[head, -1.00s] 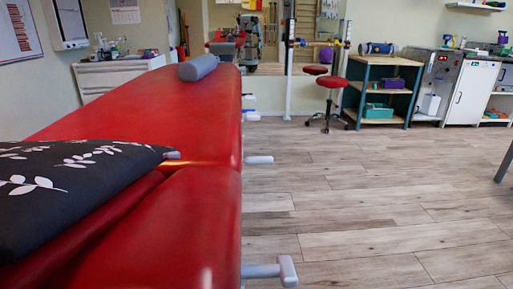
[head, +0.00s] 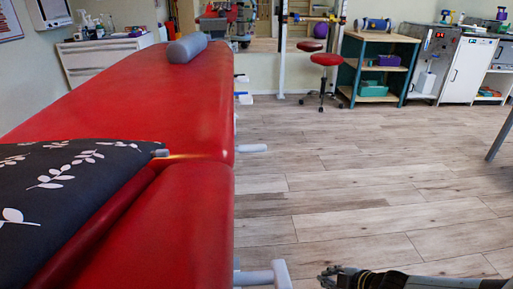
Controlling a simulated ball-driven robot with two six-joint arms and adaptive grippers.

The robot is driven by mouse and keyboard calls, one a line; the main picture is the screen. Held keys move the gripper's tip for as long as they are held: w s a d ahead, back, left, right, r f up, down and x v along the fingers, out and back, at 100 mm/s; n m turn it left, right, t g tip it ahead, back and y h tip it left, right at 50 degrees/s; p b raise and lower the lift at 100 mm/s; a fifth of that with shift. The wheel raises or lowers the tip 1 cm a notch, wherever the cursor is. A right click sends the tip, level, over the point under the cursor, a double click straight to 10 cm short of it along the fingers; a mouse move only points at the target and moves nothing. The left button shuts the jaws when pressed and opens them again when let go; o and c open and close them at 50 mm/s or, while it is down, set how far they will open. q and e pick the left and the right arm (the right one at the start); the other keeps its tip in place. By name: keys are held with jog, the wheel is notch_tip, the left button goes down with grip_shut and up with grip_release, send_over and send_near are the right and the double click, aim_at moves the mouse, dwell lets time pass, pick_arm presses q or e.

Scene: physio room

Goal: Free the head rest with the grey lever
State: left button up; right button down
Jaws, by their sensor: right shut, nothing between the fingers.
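The red padded couch (head: 120,95) runs away from me on the left. A seam splits its long far section from the near section (head: 190,230), which looks like the head rest. A dark leaf-patterned pillow (head: 75,185) lies across the seam at the left. A grey lever with a block-shaped end (head: 280,274) sticks out from the near section's right side, low in the picture. A second grey handle (head: 252,148) sticks out further along that side. My right gripper (head: 325,277) is shut and empty, to the right of the near lever and apart from it. My left gripper is out of view.
A grey bolster (head: 187,47) lies on the couch's far end. A red stool (head: 325,62) and a shelf unit (head: 377,70) stand at the back. The wooden floor (head: 370,170) right of the couch is clear. A dark leg (head: 500,133) shows at the right edge.

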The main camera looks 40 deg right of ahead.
jog(key=w+r+n+t+y, duration=0.1)
jog(key=w+r+n+t, duration=0.1)
jog(key=w+r, duration=0.3)
jog(key=w+r+n+t+y+p, duration=0.1)
jog(key=w+r+n+t, duration=0.2)
jog(key=r, duration=1)
jog(key=w+r+n+t+y+p, duration=0.1)
jog(key=w+r+n+t, duration=0.2)
jog(key=w+r, duration=0.5)
jog(key=shift+r+n, duration=0.65)
jog(key=shift+n, duration=0.25)
jog(key=shift+a, duration=0.1)
